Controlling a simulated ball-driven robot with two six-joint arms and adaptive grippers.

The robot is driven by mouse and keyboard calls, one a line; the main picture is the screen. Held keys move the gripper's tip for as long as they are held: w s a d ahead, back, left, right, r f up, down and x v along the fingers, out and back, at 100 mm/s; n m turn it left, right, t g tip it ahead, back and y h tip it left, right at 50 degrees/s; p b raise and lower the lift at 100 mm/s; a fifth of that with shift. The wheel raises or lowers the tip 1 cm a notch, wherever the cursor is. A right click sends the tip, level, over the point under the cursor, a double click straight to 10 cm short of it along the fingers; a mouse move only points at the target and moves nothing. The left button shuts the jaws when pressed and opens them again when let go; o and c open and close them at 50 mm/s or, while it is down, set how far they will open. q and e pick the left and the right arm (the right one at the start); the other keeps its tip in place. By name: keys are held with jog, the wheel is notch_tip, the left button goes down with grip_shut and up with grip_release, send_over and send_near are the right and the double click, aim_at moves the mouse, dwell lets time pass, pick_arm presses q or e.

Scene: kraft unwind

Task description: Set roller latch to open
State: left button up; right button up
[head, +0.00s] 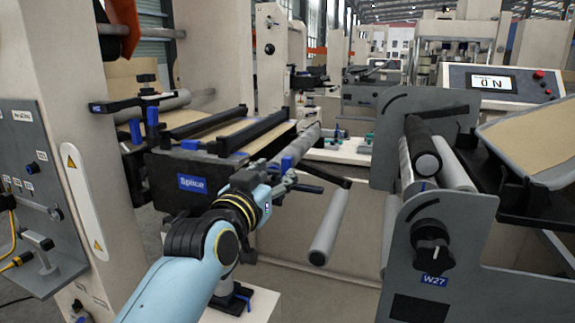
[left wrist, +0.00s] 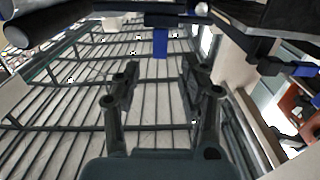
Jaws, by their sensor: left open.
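My left gripper (head: 285,180) reaches in from below to the front right end of the black splice table (head: 165,180). In the left wrist view its two dark fingers (left wrist: 159,78) are apart with nothing between them. A blue tab (left wrist: 160,42) hangs just beyond the fingertips, roughly centred between them and apart from them. It looks like the blue tab (head: 287,163) by the gripper in the head view. I cannot tell for certain whether this tab is the roller latch, or its setting. My right gripper is not in view.
A grey roller (head: 328,228) on a black arm hangs right of the gripper. Two more blue tabs (head: 136,130) stand at the splice table's left end. The W27 unit with a black knob (head: 431,238) is at right. A control panel (head: 38,190) is at left.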

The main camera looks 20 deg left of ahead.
aim_at(286, 166)
pick_arm(q)
jog(key=w+b, duration=0.1)
jog(key=w, duration=0.1)
jog(key=w+b, duration=0.1)
jog(key=w, duration=0.1)
jog(key=w+b, duration=0.1)
jog(key=w, duration=0.1)
jog(key=shift+w+d+f, duration=0.15)
jog(key=shift+w+f, duration=0.05)
jog(key=shift+f, duration=0.05)
jog(key=shift+w+r+b, duration=0.2)
jog(key=shift+w+b, duration=0.15)
jog(key=shift+w, duration=0.25)
grip_shut()
